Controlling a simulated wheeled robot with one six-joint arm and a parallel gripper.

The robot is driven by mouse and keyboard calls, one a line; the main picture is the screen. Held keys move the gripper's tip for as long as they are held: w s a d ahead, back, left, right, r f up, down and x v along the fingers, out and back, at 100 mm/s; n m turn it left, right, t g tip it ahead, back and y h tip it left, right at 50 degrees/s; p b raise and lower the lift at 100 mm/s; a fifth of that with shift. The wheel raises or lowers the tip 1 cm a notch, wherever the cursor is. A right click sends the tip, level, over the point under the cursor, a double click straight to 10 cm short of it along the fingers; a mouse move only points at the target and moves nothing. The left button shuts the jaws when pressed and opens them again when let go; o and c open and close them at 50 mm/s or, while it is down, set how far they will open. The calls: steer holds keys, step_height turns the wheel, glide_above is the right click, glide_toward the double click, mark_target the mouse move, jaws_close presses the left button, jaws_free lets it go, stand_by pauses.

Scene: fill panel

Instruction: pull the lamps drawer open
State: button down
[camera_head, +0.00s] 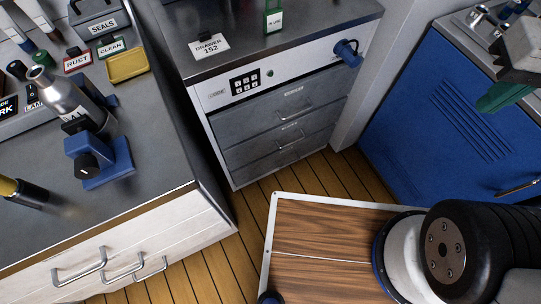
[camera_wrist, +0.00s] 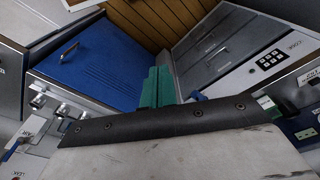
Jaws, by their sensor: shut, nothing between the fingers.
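A grey cabinet (camera_head: 204,92) with a keypad (camera_head: 245,84) has a stack of grey drawers, all looking shut. The upper drawer (camera_head: 260,115) and the one below it (camera_head: 262,147) each have a bar handle and a small label too small to read, so I cannot tell which is lamps. The stack also shows in the wrist view (camera_wrist: 222,40). My gripper (camera_head: 492,100) has green fingers and is at the upper right, in front of the blue cabinet and apart from the drawers. In the wrist view, its fingers (camera_wrist: 158,88) are together and empty.
A card reading DRAWER 152 (camera_head: 209,46) lies on the cabinet top. A blue cabinet (camera_head: 430,120) stands to the right. At left, a bench (camera_head: 150,150) holds a bottle, a blue fixture and trays, with white drawers below. Wooden floor (camera_head: 330,172) is clear before the drawers.

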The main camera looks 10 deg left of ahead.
steer(key=w+a+f+n+g+h, duration=0.1)
steer(key=w+a+f+n+g, duration=0.2)
steer(key=w+f, duration=0.6)
steer(key=w+a+f+g, duration=0.2)
steer(key=w+a+f, duration=0.3)
steer(key=f, duration=0.8)
steer(key=w+a+f+n+t+y, duration=0.15)
steer(key=a+f, duration=0.25)
steer(key=f, duration=1.8)
steer(key=a+f+n+t+h, duration=0.15)
steer(key=a+f, duration=0.25)
steer(key=f, duration=1.7)
steer(key=w+a+f+n+t+y, duration=0.1)
steer(key=w+a+f+t+y, duration=0.25)
steer(key=w, duration=0.35)
steer(key=w+x, duration=0.1)
steer(key=x, duration=1.8)
steer(key=shift+a+r+t, duration=0.2)
steer(key=shift+a+t, duration=0.05)
steer(key=shift+t, duration=0.1)
